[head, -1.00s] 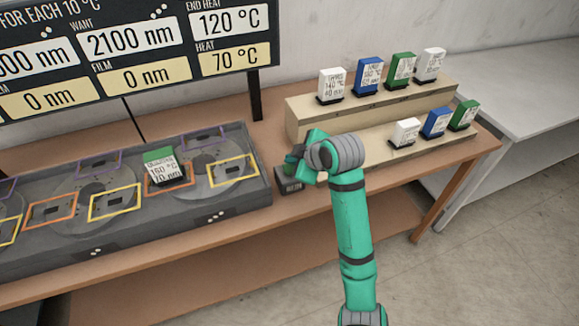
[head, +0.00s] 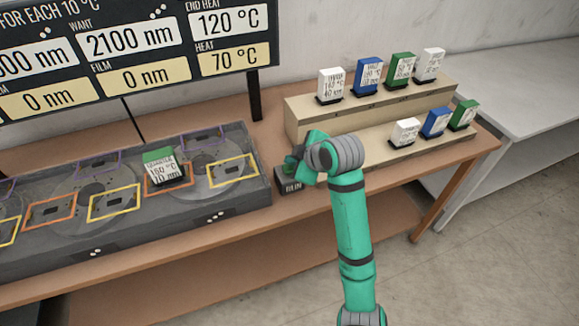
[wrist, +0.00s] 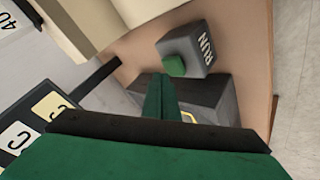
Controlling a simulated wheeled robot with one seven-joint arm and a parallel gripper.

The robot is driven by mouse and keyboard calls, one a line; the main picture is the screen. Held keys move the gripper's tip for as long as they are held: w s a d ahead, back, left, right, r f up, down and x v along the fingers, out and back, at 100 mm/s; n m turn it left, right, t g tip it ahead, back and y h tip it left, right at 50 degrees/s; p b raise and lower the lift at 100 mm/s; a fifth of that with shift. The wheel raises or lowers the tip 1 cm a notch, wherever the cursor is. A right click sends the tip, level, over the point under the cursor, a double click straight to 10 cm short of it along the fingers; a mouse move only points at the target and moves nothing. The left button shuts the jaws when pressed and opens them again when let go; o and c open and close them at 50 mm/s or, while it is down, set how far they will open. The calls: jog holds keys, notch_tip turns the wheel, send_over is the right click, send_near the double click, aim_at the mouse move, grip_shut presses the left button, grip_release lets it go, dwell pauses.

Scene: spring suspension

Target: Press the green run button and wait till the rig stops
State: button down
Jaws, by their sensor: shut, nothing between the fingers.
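The run button box (head: 288,187) is a small dark block marked RUN, at the right end of the rig on the table. Its green button (wrist: 174,66) shows clearly in the wrist view, where the box (wrist: 199,52) is also seen. My gripper (wrist: 160,82) is shut and empty, its green fingertips close beside the button in that view; whether they touch it I cannot tell. In the head view my gripper (head: 291,163) is over the box and largely covers the button. The grey rig (head: 240,197) holds a green-topped white block (head: 163,168) in an orange frame.
The display board (head: 130,50) reads heat 70 °C, end heat 120 °C and film 0 nm in both visible film fields. Several white, blue and green blocks stand on a stepped beige rack (head: 298,118) to the right. A grey table (head: 530,100) stands farther right.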

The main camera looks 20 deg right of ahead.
aim_at(291, 169)
jog(key=shift+f, duration=0.35)
jog(key=shift+f, duration=0.55)
dwell(0.9)
jog(key=shift+r, duration=1)
jog(key=shift+r, duration=2.5)
